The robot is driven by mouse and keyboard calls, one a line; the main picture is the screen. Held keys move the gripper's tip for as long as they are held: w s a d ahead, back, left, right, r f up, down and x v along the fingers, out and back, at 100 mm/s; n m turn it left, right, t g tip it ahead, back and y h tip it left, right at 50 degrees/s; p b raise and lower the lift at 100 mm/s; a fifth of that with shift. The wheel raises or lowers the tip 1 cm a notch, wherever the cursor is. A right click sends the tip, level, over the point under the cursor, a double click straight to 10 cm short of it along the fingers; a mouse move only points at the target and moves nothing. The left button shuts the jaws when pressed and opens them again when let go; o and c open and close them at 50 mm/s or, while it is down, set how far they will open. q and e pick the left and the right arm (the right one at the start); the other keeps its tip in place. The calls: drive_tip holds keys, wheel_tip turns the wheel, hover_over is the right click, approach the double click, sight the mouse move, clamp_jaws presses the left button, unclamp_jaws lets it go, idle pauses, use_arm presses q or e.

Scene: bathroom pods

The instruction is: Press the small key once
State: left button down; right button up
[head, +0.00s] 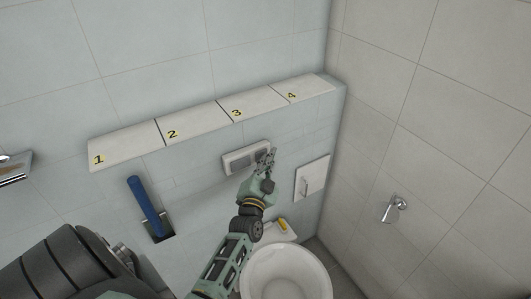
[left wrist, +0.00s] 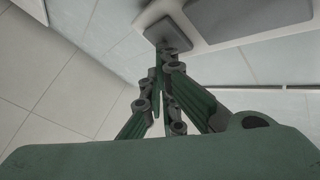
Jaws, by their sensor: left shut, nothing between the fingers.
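A pale flush plate (head: 230,167) with grey keys is on the wall above the toilet. In the left wrist view the plate (left wrist: 212,40) fills the top, with the large key (left wrist: 240,14) to the right and the small key (left wrist: 168,30) to the left. My left gripper (head: 267,155) is shut and empty at the plate's right end and partly hides the small key in the head view. In the left wrist view the fingertips (left wrist: 165,49) are at the small key's lower edge; I cannot tell whether they touch it. My right gripper is not in view.
A toilet bowl (head: 287,273) stands below my left arm, with a yellow item (head: 283,225) behind it. A numbered ledge (head: 200,123) runs above the plate. A blue-handled brush (head: 146,206) is left, a white wall panel (head: 312,178) right, and a holder (head: 394,208) on the side wall.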

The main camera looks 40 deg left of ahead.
use_arm(q)
drive_tip(key=shift+s+d, duration=0.25)
drive_tip(key=shift+d, duration=0.35)
drive_tip(key=shift+s+d+p, duration=0.3)
drive_tip(key=shift+d+p, duration=0.15)
drive_tip(key=shift+d, duration=0.3)
drive_tip(key=shift+s+d+p, duration=0.35)
drive_tip(key=shift+d+p, duration=0.05)
drive_tip(key=shift+d, duration=0.4)
drive_tip(key=shift+s+d+p, duration=0.3)
drive_tip(key=shift+d+p, duration=0.15)
drive_tip(key=shift+d, duration=0.3)
drive_tip(key=shift+f, duration=0.1)
